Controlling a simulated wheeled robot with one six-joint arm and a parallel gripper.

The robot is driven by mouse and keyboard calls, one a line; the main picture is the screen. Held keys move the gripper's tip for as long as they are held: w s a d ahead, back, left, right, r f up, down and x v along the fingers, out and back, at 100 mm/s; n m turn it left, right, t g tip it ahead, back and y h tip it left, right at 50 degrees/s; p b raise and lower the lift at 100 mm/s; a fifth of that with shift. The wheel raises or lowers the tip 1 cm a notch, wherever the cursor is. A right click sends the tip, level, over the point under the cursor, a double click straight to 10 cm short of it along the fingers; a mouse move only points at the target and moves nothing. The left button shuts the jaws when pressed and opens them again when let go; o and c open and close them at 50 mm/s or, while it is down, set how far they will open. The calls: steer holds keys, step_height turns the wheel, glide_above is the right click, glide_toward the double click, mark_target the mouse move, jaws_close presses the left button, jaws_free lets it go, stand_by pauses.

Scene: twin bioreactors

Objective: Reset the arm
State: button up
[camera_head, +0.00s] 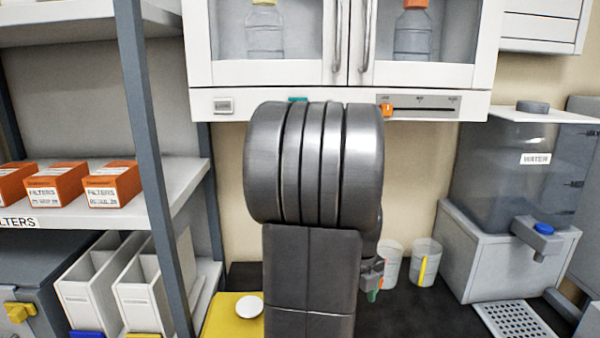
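My arm rises in the middle of the head view, with a large grey rounded joint above a dark link. A small grey part at the end of my arm, seemingly my gripper (371,284), shows just right of the dark link, above the black worktop. A small green piece shows at its lower end; I cannot tell whether it is held or stands behind. The fingers are mostly hidden by my arm, so open or shut does not show.
A white cabinet (340,76) with an orange slider (387,108) hangs behind my arm. Two clear beakers (425,262) stand right of it. A water tank (510,170) is at right. Shelves with orange filter boxes (112,186) are at left. A yellow item (222,316) lies lower left.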

step_height(320, 180, down, 10)
steer(key=shift+f, duration=0.1)
steer(key=shift+r, duration=0.6)
